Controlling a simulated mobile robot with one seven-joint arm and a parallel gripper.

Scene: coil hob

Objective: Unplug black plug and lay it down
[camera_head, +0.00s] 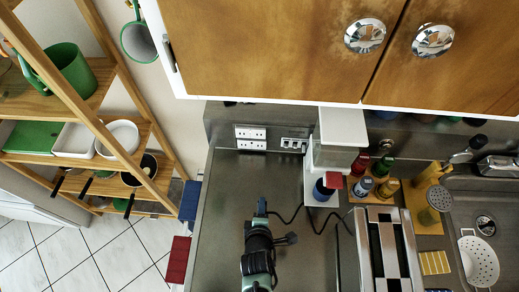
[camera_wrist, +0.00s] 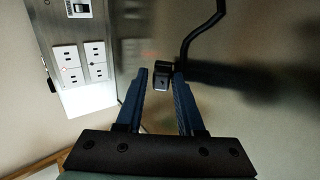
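The black plug (camera_wrist: 161,78) sits between the tips of my gripper's two blue fingers in the wrist view. My gripper (camera_wrist: 161,84) is open there, with narrow gaps beside the plug. Whether the plug rests on the counter or is a little above it, I cannot tell. In the head view, my gripper (camera_head: 262,206) points toward the back wall over the steel counter. The plug is hidden there, and its black cord (camera_head: 285,219) runs off to the right. The plug is apart from the white wall outlets (camera_head: 250,138), which also show at the left in the wrist view (camera_wrist: 82,63).
Several bottles (camera_head: 382,170) and a black-and-silver appliance (camera_head: 386,250) are farther right. Wooden cabinets (camera_head: 290,50) hang above. The steel counter (camera_head: 225,215) is clear left of my gripper.

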